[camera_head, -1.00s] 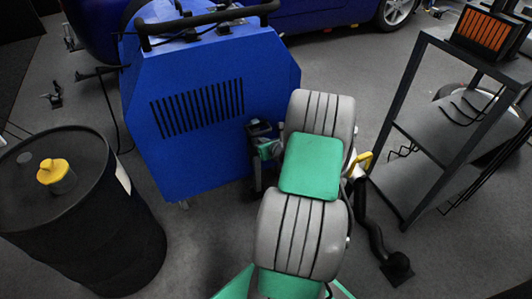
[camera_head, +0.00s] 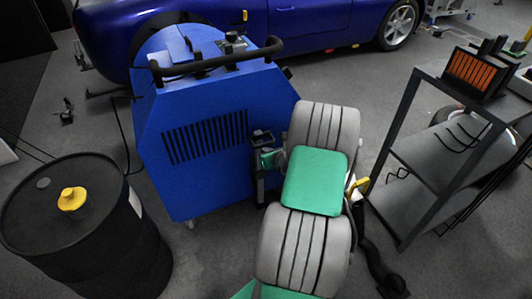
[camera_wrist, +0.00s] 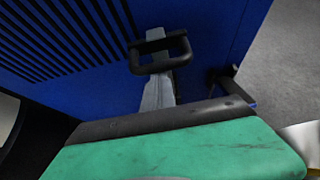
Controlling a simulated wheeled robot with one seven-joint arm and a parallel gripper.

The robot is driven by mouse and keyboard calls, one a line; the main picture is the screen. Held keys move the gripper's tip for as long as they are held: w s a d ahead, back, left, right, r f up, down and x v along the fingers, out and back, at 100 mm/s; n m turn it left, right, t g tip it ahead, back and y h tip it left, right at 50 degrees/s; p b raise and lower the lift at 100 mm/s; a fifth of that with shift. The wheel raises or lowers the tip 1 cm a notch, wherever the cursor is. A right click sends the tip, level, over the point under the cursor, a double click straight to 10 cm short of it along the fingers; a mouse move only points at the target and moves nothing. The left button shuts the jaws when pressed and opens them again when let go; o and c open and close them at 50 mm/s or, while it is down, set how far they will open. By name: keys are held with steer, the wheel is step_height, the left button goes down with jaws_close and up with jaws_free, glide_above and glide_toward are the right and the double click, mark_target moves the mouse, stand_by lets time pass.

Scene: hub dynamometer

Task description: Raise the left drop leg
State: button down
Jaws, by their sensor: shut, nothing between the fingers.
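The hub dynamometer is a blue slotted cabinet (camera_head: 205,150) in the head view. A grey upright with a black U-shaped handle (camera_wrist: 160,52) stands against its blue panel in the wrist view, and looks like the left drop leg. In the head view a dark post with a black top (camera_head: 259,180) stands at the cabinet's right edge, beside my arm. My gripper (camera_wrist: 165,118) shows as a dark bar and green housing low in the wrist view, below the handle and apart from it. It is shut and empty; its fingertips are not clearly visible. My arm hides part of the cabinet's right side.
A black drum (camera_head: 85,230) with a yellow cap stands at left. A dark shelf frame (camera_head: 405,125) stands at right. A yellow handle (camera_head: 360,186) and a black hose (camera_head: 378,262) lie just right of my arm. A blue car (camera_head: 300,22) is behind.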

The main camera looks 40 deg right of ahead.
steer(key=shift+r, duration=0.35)
step_height(320, 180, down, 4)
steer(key=s+b, duration=0.1)
steer(key=b, duration=0.1)
steer(key=p+v, duration=0.3)
steer(key=v, duration=0.7)
steer(key=shift+a, duration=0.25)
steer(key=shift+w+f, duration=0.1)
